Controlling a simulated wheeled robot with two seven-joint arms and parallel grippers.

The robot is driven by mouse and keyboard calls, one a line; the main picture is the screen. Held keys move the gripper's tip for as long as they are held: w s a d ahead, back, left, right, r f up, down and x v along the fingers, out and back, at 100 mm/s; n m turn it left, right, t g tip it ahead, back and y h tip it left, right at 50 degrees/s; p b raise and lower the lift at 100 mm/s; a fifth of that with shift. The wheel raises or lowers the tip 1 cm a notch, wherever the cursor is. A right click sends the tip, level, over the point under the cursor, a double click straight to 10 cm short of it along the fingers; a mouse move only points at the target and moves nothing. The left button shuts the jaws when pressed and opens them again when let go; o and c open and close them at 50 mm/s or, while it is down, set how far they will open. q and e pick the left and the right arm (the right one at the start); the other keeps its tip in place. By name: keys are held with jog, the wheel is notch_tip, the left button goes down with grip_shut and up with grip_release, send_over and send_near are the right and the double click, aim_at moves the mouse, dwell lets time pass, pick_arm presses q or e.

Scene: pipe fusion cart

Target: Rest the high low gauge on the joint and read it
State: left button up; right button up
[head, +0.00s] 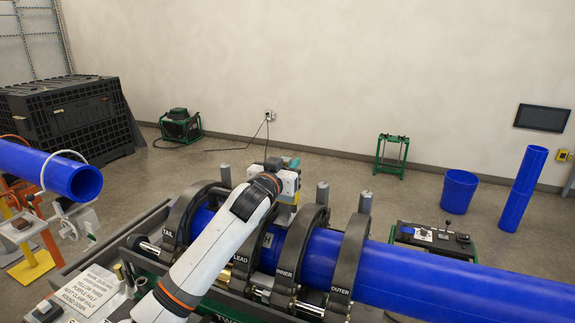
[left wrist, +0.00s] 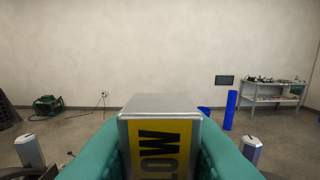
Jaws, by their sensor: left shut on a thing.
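The high low gauge is a grey block with a yellow label reading "LOW" (left wrist: 160,148), held between the teal fingers of my left gripper (left wrist: 160,160) in the left wrist view. In the head view my left gripper (head: 288,190) is over the blue pipe between the LEAD and INNER clamps, with a yellow part of the gauge (head: 284,214) below it. The blue pipe (head: 316,255) runs through the clamps; the joint is largely hidden by my arm and the gauge. I cannot tell whether the gauge touches the pipe. My right gripper is not in view.
The TAIL (head: 180,225), LEAD (head: 243,255), INNER (head: 297,255) and OUTER (head: 347,260) clamp rings stand close around the pipe. A sign (head: 92,290) is at lower left. Another blue pipe (head: 60,172) lies at left. A control box (head: 435,238) stands behind the pipe at right.

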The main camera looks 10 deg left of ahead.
pick_arm(q)
jog(key=shift+f+b, duration=0.35)
jog(key=shift+f, duration=0.5)
dwell(2.4)
jog(key=shift+r, duration=0.15)
notch_tip(320, 180, up, 7)
jog(key=p, duration=0.6)
dwell(0.6)
dwell(0.7)
